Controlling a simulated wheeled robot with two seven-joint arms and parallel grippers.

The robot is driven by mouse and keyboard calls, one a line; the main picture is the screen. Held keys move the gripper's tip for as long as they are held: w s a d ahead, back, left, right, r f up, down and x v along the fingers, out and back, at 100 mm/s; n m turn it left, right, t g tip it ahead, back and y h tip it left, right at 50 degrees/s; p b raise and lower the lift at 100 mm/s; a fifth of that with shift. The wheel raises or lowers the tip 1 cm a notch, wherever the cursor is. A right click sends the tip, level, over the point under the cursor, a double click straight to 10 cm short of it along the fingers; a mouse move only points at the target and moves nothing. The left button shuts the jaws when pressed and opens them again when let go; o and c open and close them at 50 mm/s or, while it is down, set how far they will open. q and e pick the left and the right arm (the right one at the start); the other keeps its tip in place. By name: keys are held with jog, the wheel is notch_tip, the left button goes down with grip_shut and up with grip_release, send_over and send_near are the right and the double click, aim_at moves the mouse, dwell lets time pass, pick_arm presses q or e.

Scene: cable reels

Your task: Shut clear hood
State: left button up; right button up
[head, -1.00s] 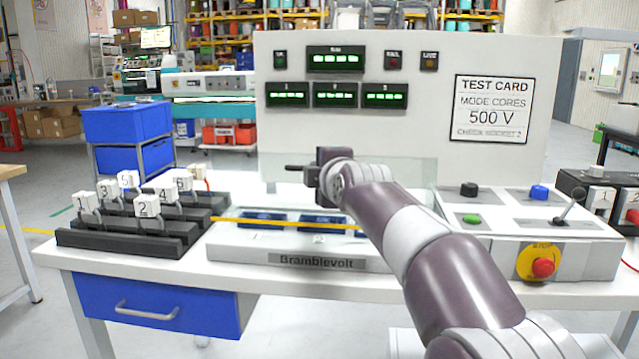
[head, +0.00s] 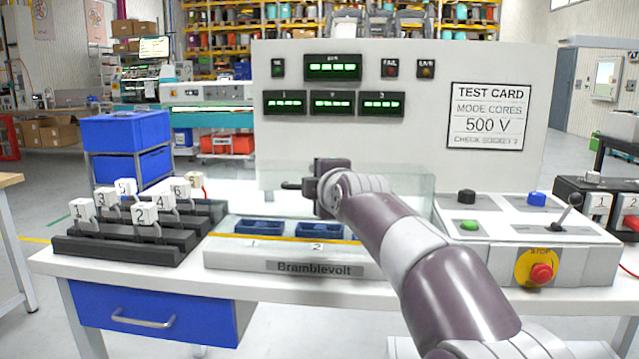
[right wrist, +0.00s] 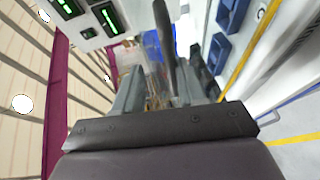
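The clear hood (head: 400,185) is a see-through cover over the white Bramblevolt base (head: 225,258). Its yellow front strip (head: 285,237) runs just in front of two blue sockets (head: 260,227) and looks level with the deck; I cannot tell if a small gap remains. My right gripper (head: 292,189) points left above the hood, behind the sockets. In the right wrist view its two grey fingers (right wrist: 172,85) stand apart, with a dark bar between them that I cannot identify. The strip shows there too (right wrist: 240,72). My left gripper is out of view.
A black rack (head: 120,245) of numbered white plugs stands left of the base. The control panel (head: 595,255), with buttons, a lever and a red stop knob (head: 541,273), is on the right. A tall display board (head: 420,75) stands behind.

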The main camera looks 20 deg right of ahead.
jog(key=s+r+b, duration=0.1)
jog(key=s+r, duration=0.1)
jog(key=s, duration=1)
jog(key=shift+s+a+r, duration=0.15)
jog(key=shift+s+a, duration=0.15)
notch_tip(320, 180, down, 23)
jog(key=s+m+g, duration=0.3)
jog(key=m+g, duration=0.3)
jog(key=m, duration=0.6)
jog(key=s+a+f+m+g, duration=0.2)
jog(key=s+f+g, duration=0.2)
jog(key=s+f, duration=0.55)
jog(key=s+a+f+m+g, duration=0.25)
jog(key=s+f+g, duration=0.35)
jog(key=f, duration=0.6)
notch_tip(320, 180, up, 34)
jog(key=t+p, duration=0.1)
jog(key=p, duration=3.3)
jog(key=shift+s+d+y, duration=0.3)
jog(key=shift+d+y, duration=0.05)
jog(key=shift+y, duration=0.05)
